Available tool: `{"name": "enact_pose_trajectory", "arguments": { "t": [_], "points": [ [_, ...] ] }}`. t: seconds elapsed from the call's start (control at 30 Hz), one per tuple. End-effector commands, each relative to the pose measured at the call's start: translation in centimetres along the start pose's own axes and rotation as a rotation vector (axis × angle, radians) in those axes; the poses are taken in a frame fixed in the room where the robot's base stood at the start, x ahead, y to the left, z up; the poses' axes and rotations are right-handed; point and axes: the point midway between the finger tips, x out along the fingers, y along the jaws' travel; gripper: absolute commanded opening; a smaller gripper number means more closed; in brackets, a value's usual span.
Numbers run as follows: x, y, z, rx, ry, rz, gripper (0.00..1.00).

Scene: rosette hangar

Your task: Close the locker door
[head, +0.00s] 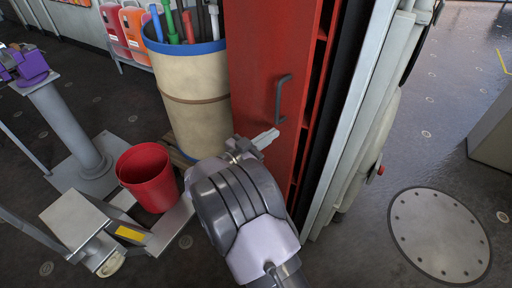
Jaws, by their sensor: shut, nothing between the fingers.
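The locker door (262,75) is a tall red panel with a dark grey bar handle (280,98). It stands open, and a dark gap with red shelf edges shows along its right side. The locker (352,120) has a light grey outer side to the right of that gap. My gripper (272,136) is shut and empty. In the picture its fingertips are just below the handle, in front of the door. I cannot tell whether they touch the door.
A cream barrel (197,95) with coloured tools stands left of the door. A red bucket (148,177) is on the floor at the lower left, near a grey pedestal (66,125). Open floor with a round hatch (438,235) lies at the right.

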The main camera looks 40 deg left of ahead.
Motion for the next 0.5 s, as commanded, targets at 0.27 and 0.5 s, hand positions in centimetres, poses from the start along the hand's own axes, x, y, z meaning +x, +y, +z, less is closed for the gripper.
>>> {"name": "enact_pose_trajectory", "arguments": {
  "t": [0.27,0.5],
  "points": [
    [2.9,0.0,0.1,0.001,0.000,0.000,0.00],
    [3.1,0.0,-0.1,0.001,0.000,0.000,0.00]
  ]
}}
